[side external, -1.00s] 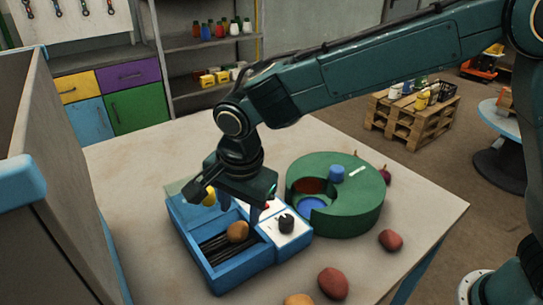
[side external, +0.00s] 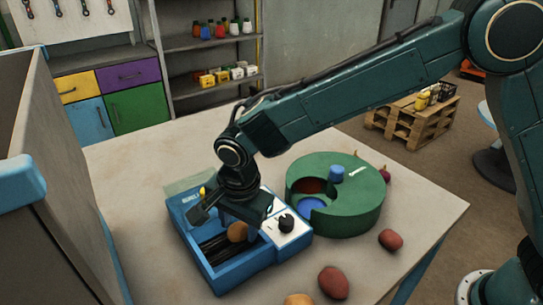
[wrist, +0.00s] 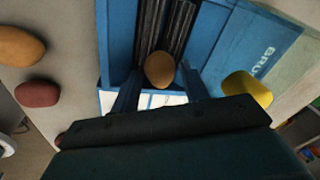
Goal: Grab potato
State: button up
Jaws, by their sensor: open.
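A brown-orange potato (side external: 237,232) lies on black rollers in the open bay of a blue machine (side external: 232,277). In the wrist view the potato (wrist: 160,70) shows between my two fingers, over the dark rollers (wrist: 165,30). My gripper (side external: 240,222) is open, pointing down over the bay, with its fingers low around the potato. I cannot tell whether either finger touches it. The gripper body hides part of the machine behind it.
A green round drum (side external: 345,215) with a blue knob stands right of the machine. A black knob (side external: 287,222) rises from its white panel. Red potatoes (side external: 333,282) (side external: 390,240) lie on the table. A yellow item (wrist: 247,88) sits beside the bay. A tall grey bin wall (side external: 50,190) stands left.

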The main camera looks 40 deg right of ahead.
aim_at(239, 226)
jog(key=c, duration=0.7)
jog(key=shift+c, duration=0.2)
jog(key=shift+r, duration=0.1)
notch_tip(239, 226, up, 20)
dwell(0.5)
dwell(0.5)
